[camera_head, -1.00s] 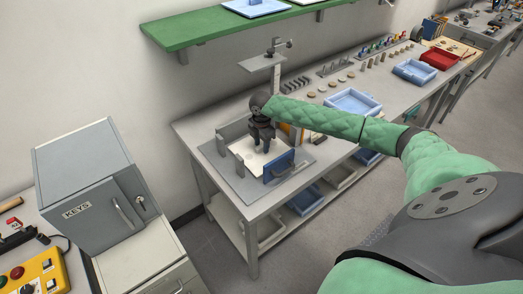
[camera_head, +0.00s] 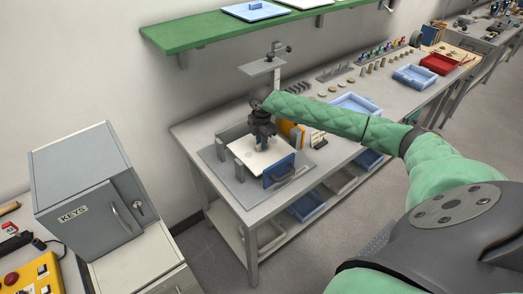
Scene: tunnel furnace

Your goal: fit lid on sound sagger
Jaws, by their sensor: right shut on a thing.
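My right gripper (camera_head: 262,146) reaches down over the work table and is shut on a pale, flat, square lid (camera_head: 249,155). Its fingers hide the part of the lid that they hold. The lid is over a fixture with low grey walls (camera_head: 230,137) and a blue front panel with a handle (camera_head: 279,171). Any sagger beneath the lid is hidden, and I cannot tell whether the lid touches it. My left gripper is not in view.
A grey post with a small shelf (camera_head: 263,67) stands behind the fixture. A blue tray (camera_head: 356,103) and small parts lie along the table. A green shelf (camera_head: 220,32) hangs above. A grey key cabinet (camera_head: 85,190) stands at left.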

